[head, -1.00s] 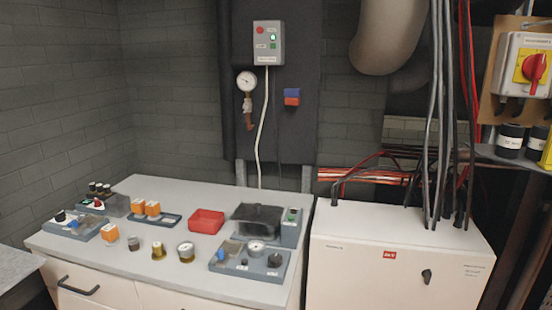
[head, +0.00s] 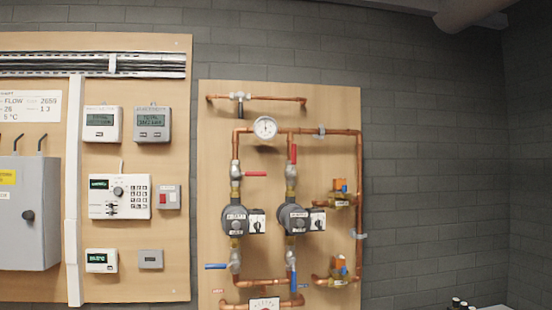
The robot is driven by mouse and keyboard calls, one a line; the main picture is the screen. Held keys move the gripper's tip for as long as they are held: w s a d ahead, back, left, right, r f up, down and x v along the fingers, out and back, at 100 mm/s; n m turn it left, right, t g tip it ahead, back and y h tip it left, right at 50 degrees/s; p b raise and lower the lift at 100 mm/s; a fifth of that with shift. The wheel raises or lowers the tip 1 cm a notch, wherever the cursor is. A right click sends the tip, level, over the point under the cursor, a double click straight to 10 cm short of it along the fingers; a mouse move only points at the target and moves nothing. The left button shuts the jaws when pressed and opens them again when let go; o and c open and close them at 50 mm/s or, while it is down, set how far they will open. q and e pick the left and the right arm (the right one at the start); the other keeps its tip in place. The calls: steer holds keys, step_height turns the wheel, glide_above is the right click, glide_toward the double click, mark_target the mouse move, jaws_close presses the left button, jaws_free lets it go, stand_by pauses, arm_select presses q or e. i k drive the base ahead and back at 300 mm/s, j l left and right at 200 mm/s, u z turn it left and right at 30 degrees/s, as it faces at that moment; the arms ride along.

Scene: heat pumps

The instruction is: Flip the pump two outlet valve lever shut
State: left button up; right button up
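Two dark round pumps sit side by side on a wooden board: a left pump (head: 236,220) and a right pump (head: 292,218). Their labels are too small to read. Above the left pump a red lever (head: 256,174) lies level, across its pipe. Above the right pump a red lever (head: 293,153) stands upright, along its pipe. Below the left pump a blue lever (head: 216,266) lies level, pointing left. Below the right pump a blue lever (head: 293,281) hangs upright along the pipe. Neither gripper is in view.
A round gauge (head: 265,128) sits on the copper pipework above the pumps. Orange-topped valves (head: 340,186) are at right. Control panels (head: 120,197) and a grey box (head: 30,215) are on a board at left. Bare brick wall (head: 435,180) lies to the right.

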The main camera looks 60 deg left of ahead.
mark_target(292, 174)
steer(key=u, duration=1.85)
